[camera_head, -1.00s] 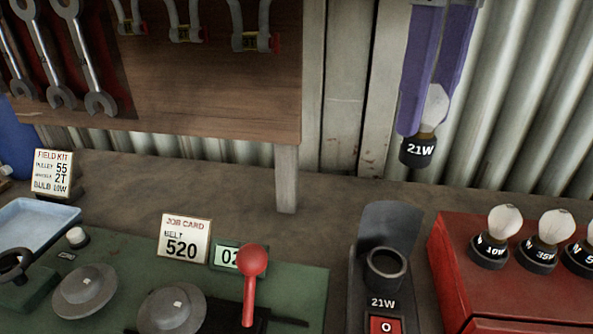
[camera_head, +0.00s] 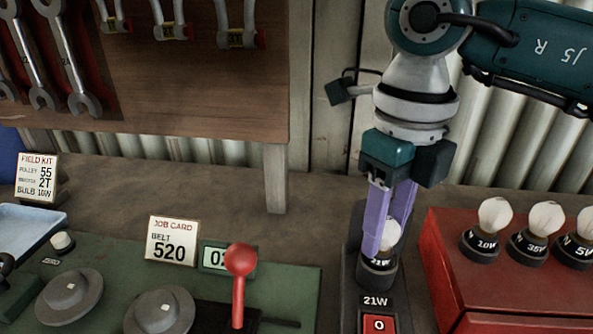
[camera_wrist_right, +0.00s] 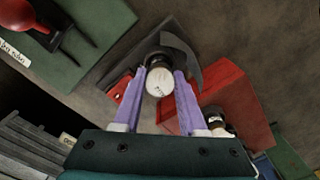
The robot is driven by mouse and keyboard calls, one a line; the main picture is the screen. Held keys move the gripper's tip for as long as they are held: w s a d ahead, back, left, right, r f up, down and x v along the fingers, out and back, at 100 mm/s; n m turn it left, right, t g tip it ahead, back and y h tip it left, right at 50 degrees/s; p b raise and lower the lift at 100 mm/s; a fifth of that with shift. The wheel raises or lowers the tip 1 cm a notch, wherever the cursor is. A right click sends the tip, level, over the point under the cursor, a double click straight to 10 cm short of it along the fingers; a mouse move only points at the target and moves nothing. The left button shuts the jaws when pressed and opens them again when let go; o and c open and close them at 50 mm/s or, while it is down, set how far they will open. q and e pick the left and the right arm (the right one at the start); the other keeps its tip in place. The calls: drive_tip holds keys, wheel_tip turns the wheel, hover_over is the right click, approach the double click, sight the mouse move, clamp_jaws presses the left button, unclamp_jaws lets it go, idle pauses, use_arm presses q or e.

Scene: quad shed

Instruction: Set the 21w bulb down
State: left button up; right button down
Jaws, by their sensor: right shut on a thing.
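The 21W bulb (camera_head: 387,238) has a white glass and a black base marked 21W. It is upright in or directly over the round socket of the black 21W stand (camera_head: 376,301); I cannot tell whether it is fully seated. My right gripper (camera_head: 388,240) comes down from above with its purple fingers shut on the bulb. In the right wrist view the bulb (camera_wrist_right: 160,80) shows between the two fingers (camera_wrist_right: 162,88), over the stand. The socket's rim is mostly hidden by the bulb and fingers. My left gripper is not in view.
A red box (camera_head: 500,270) with several bulbs stands close on the right. On the left are a green panel with a red-knobbed lever (camera_head: 239,262), a job card (camera_head: 172,241) and a field kit card (camera_head: 38,178). A wooden tool board (camera_head: 190,85) hangs behind.

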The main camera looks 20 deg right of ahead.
drive_tip(key=shift+f, duration=0.15)
drive_tip(key=shift+c, duration=2.3)
unclamp_jaws()
